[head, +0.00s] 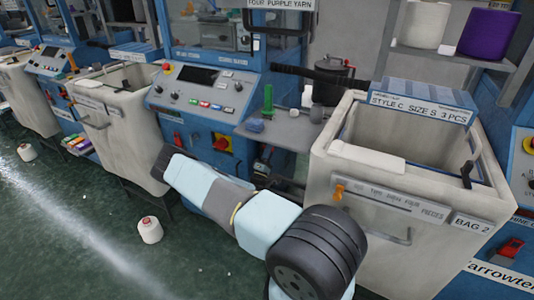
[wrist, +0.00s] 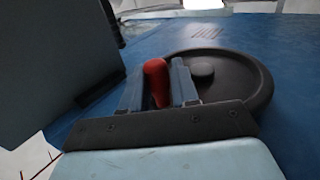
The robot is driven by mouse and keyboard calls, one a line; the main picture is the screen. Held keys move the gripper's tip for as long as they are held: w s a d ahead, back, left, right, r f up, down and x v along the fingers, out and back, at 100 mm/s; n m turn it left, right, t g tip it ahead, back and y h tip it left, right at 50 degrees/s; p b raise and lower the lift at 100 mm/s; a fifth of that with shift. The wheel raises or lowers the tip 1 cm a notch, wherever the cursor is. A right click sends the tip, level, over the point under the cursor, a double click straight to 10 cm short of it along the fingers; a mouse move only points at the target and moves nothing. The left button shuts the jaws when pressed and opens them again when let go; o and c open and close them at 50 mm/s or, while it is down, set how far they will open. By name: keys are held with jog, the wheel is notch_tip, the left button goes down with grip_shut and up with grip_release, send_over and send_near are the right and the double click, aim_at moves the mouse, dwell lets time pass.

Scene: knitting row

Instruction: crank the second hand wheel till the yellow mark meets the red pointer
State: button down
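The hand wheel (wrist: 250,85) is a dark disc with a round hub on the blue machine side in the wrist view. Its red crank handle (wrist: 157,82) stands between the two fingers of my gripper (wrist: 159,68). The fingers lie close against the handle on both sides, and the gripper looks shut on it. In the head view my arm reaches left to the blue machine in the middle; the wheel and fingertips are hidden there. I see neither the yellow mark nor the red pointer.
A large pale bin (head: 335,185) stands right of my arm, and another pale bin (head: 125,130) to its left. A white yarn cone (head: 150,230) lies on the green floor (head: 85,220). A grey panel (wrist: 70,60) rises at the left of the wrist view.

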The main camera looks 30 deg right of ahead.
jog(key=c, duration=1.2)
grip_release()
jog(key=shift+w+d+f, duration=0.15)
jog(key=shift+d, duration=0.3)
jog(key=shift+o, duration=1)
jog(key=shift+a, duration=0.1)
